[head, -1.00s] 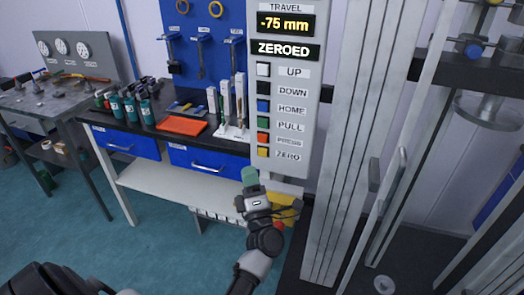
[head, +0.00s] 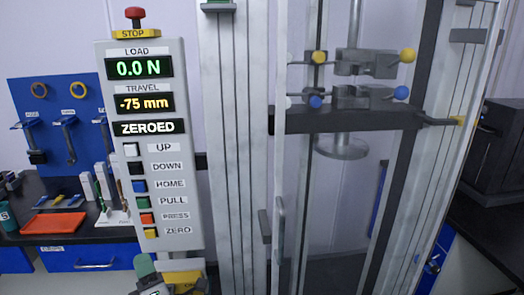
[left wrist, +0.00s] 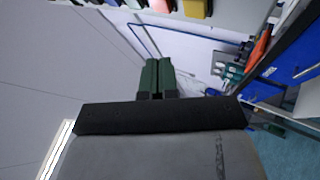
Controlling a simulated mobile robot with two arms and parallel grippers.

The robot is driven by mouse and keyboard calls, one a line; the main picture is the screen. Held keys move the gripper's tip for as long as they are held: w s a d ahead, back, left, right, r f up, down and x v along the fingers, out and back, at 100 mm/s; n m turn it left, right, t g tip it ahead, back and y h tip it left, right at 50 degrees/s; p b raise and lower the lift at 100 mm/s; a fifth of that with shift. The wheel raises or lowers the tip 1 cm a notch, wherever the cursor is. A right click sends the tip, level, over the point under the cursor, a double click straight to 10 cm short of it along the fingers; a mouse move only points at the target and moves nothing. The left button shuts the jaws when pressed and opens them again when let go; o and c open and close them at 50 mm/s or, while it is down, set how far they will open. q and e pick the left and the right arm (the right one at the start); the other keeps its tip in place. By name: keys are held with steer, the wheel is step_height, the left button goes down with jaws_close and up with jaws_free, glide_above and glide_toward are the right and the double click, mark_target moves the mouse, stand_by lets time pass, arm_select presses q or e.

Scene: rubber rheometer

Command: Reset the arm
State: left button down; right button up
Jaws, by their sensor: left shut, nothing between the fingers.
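My left gripper (head: 145,265) has green fingertips and sits just below the ZERO button at the bottom of the control panel (head: 187,150). In the left wrist view its two green fingers (left wrist: 158,78) are closed together with nothing between them. The panel shows LOAD 0.0 N, TRAVEL -75 mm and ZEROED. Its buttons run down from UP (head: 131,149) through DOWN, HOME, PULL and PRESS to the yellow ZERO button (head: 150,232). The test machine's dark crosshead (head: 345,121) stands between the columns, with clamps that have yellow and blue knobs. My right gripper is in neither view.
A red stop button (head: 135,13) tops the panel. A tall metal column (head: 232,150) and a clear door with a handle (head: 280,235) stand right of it. A workbench with an orange tray (head: 54,223) and a blue tool board (head: 30,90) is at the left.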

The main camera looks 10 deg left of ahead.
arm_select(q)
steer(key=s+d+f+m+g+h, duration=0.1)
steer(key=s+d+f+m+h, duration=0.4)
steer(key=m+h, duration=0.55)
steer(key=s+d+f+m+g+h, duration=0.1)
steer(key=d+f+m+h, duration=0.3)
steer(key=d+m+h, duration=0.6)
steer(key=s+a+f+m+g+y, duration=0.1)
steer(key=s+a+f+m+g, duration=0.2)
steer(key=s, duration=0.4)
steer(key=s+f+m+g+y, duration=0.1)
steer(key=s+m+g, duration=0.2)
steer(key=s+g, duration=0.3)
steer(key=s+a+f+m+g+y, duration=0.2)
steer(key=s+f+m+g, duration=0.1)
steer(key=s, duration=0.4)
step_height(320, 180, down, 27)
steer(key=s+g, duration=0.1)
steer(key=g, duration=0.1)
steer(key=s+a+f, duration=0.2)
steer(key=s+f, duration=1.2)
steer(key=s, duration=0.2)
steer(key=shift+f+g, duration=0.35)
steer(key=shift+g, duration=0.05)
steer(key=shift+a, duration=0.1)
